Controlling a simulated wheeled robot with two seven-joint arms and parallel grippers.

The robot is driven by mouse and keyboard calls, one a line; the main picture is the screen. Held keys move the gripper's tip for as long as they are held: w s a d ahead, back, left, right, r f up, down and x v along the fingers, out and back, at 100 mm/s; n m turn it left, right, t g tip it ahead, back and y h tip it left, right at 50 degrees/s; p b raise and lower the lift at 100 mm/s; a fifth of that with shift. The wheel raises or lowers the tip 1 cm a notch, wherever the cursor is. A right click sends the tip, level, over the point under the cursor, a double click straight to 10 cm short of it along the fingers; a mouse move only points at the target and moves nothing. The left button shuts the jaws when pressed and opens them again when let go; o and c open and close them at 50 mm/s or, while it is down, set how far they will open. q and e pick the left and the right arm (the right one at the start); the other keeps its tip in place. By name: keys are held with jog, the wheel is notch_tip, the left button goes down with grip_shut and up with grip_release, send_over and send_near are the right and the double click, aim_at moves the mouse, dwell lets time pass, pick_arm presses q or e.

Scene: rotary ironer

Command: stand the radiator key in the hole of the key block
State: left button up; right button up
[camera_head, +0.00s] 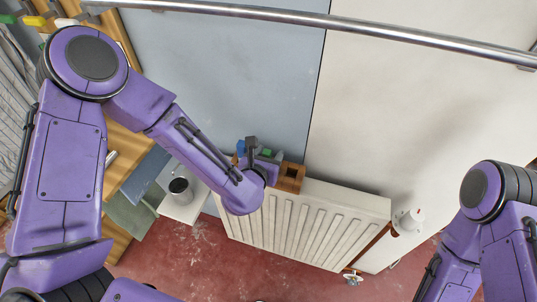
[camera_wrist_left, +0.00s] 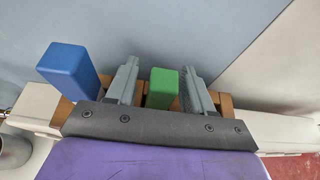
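A green upright block-shaped piece (camera_wrist_left: 161,88) and a blue one (camera_wrist_left: 68,70) stand side by side at a wooden holder (camera_wrist_left: 226,104). In the head view, blue (camera_head: 240,148) and green (camera_head: 267,153) show at the radiator's top edge. I cannot tell which belongs to the radiator key; no key shaft shows. A brown wooden block with a dark square hole (camera_head: 290,177), likely the key block, is just right of them. My left gripper (camera_wrist_left: 160,88) is open, its grey fingers either side of the green piece with a small gap at the left. My right gripper is out of view.
A white ribbed radiator (camera_head: 305,228) stands against the wall below the block. A metal rail (camera_head: 330,20) crosses above. A small white table (camera_head: 186,204) with a dark-topped cup (camera_head: 180,190) is at left. A white valve (camera_head: 408,221) is at right.

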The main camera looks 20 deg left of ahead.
pick_arm(q)
jog(key=shift+r, duration=0.2)
jog(key=v, duration=0.5)
jog(key=shift+f, duration=0.1)
jog(key=p+v, duration=0.7)
jog(key=p, duration=0.2)
jog(key=s+a+f+m+g+y+b, duration=0.1)
jog(key=s+a+f+m+g, duration=0.4)
jog(key=m, duration=0.9)
jog(key=s+a+f+m+g+y+b, duration=0.1)
jog(key=s+a+f+m+g, duration=0.4)
jog(key=s+a+f+m, duration=0.6)
jog(key=shift+s+f+m+y, duration=0.9)
jog(key=shift+s+f+m, duration=0.5)
jog(key=shift+f+m, duration=0.6)
